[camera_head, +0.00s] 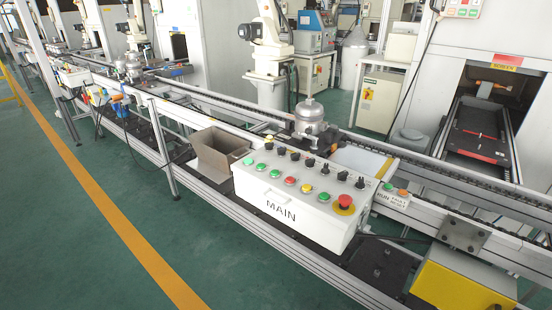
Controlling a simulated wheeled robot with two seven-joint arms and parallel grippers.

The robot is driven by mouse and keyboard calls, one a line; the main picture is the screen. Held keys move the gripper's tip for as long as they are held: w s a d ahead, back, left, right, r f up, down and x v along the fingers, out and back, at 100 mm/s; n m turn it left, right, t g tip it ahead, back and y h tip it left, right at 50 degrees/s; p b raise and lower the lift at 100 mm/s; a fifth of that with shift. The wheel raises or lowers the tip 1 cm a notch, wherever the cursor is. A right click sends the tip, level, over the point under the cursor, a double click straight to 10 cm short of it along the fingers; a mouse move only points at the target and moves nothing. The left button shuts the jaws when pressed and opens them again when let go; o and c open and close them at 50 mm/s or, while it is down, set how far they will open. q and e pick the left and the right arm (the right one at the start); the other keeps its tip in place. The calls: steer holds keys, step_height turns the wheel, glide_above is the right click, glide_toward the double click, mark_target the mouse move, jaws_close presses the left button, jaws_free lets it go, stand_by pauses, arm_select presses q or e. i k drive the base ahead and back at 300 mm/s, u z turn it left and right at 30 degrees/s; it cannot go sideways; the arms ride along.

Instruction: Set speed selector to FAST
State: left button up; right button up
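A white control box (290,205) marked MAIN stands at the front edge of the conveyor line, near the middle of the view. Its sloped top carries a row of black selector knobs (309,162) along the back. In front of them are several green, red and yellow buttons, with a red emergency stop (345,201) on a yellow disc at the right end. The labels beside the knobs are too small to read, so I cannot tell which is the speed selector or its setting. Neither of my grippers shows in this view.
An open cardboard-coloured box (220,155) sits left of the control box. A metal compressor (310,117) stands behind it on the conveyor. A small RUN button panel (392,196) and a yellow block (458,285) lie to the right. The green floor (70,220) in front is clear.

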mark_target(325, 170)
steer(key=u, duration=0.75)
steer(key=i, duration=0.8)
steer(key=z, duration=2)
